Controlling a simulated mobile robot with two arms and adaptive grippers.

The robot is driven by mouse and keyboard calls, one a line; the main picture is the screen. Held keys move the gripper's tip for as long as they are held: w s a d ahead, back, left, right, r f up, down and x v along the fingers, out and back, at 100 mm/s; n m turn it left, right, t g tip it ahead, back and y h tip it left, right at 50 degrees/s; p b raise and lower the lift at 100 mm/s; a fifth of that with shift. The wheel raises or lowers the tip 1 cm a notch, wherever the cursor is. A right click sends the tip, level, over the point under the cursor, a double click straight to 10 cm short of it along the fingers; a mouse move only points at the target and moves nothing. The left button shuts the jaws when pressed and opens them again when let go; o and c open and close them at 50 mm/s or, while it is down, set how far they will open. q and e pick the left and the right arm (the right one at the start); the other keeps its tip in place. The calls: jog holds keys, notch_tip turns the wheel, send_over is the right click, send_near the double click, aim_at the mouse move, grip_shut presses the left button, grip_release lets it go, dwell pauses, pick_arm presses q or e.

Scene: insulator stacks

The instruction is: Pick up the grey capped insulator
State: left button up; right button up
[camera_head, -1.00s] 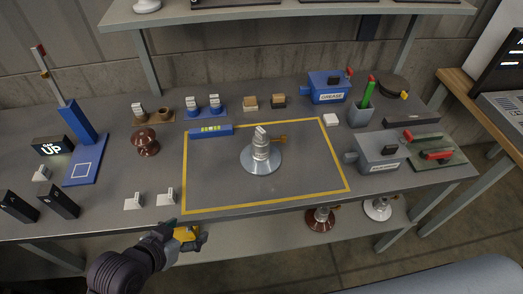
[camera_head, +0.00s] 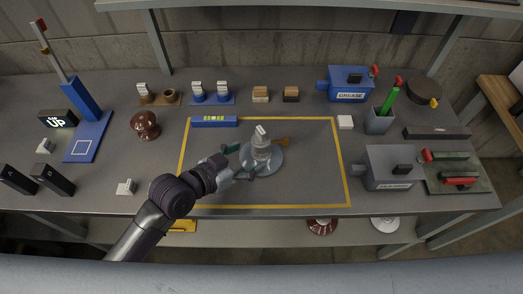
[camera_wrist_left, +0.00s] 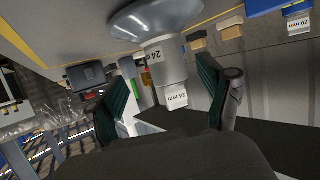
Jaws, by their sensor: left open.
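The grey capped insulator (camera_head: 261,152) stands upright on a round silver base (camera_head: 268,167) inside the yellow outline on the table. A pale tag reading "24 mm" sits on its top. My left gripper (camera_head: 241,162) is open, just left of the insulator in the head view, with its fingers pointing at it. In the left wrist view the insulator (camera_wrist_left: 165,62) appears upside down between the two green-padded fingers, with a gap on either side. I cannot tell how deep it sits between them. My right gripper is not in view.
A brown insulator (camera_head: 145,125) stands left of the yellow outline (camera_head: 265,206). A blue level block (camera_head: 214,121) lies at its back edge. A grey box (camera_head: 390,166) and a blue grease box (camera_head: 350,84) stand to the right. The outlined area's right part is clear.

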aim_at(254, 149)
pick_arm(q)
jog(key=x, duration=0.6)
jog(key=shift+w+p, duration=0.4)
jog(key=shift+w, duration=0.1)
jog(key=shift+s+a, duration=0.1)
jog(key=shift+c, duration=0.2)
jog(key=c, duration=1.3)
jog(key=shift+r, duration=0.25)
